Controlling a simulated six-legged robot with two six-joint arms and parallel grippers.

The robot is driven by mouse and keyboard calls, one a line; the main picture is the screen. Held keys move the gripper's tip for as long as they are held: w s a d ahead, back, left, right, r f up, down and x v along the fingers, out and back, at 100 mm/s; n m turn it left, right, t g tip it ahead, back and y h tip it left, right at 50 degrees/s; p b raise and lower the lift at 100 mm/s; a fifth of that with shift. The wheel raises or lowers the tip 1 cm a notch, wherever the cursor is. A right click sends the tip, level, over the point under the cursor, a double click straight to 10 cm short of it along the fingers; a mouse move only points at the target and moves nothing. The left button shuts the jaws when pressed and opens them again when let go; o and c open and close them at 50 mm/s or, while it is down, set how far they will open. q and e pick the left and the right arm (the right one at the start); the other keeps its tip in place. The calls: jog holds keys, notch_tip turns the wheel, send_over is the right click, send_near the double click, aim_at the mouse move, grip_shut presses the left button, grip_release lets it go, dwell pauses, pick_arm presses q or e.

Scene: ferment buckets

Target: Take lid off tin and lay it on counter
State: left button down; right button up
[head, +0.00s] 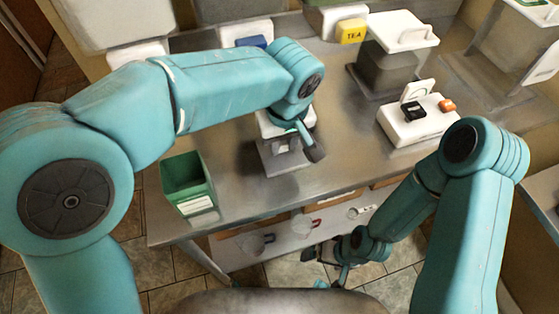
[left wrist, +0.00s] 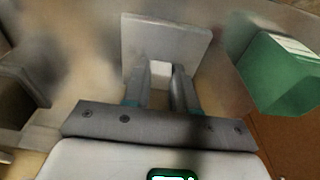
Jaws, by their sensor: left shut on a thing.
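My left gripper (head: 311,148) reaches over the counter (head: 235,150) and is shut on the tin's lid. In the left wrist view the two fingers (left wrist: 161,78) close on a small pale part of the square grey lid (left wrist: 165,38). In the head view the squarish grey shape of the lid and tin (head: 282,160) shows beneath my left wrist, partly covered by it. I cannot tell whether the lid touches the tin or is clear of it. My right gripper (head: 322,253) is low in front of the counter, too small and dark to tell its opening.
A green box (head: 187,184) stands at the counter's front left. A white-lidded grey container (head: 384,65) stands at the back, near a yellow TEA label (head: 351,31). A white device (head: 417,122) with small blocks is on the right. Some bare counter lies between them.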

aim_at(282, 163)
pick_arm(q)
notch_tip(282, 163, down, 8)
jog(key=shift+w+r, duration=0.1)
jog(key=shift+w, duration=0.05)
jog(key=shift+a, duration=0.1)
jog(key=shift+s, duration=0.2)
jog(key=shift+f, duration=0.2)
jog(key=c, duration=0.9)
grip_release()
jog(key=shift+w, duration=0.15)
jog(key=shift+r, duration=0.1)
jog(key=shift+r, duration=0.1)
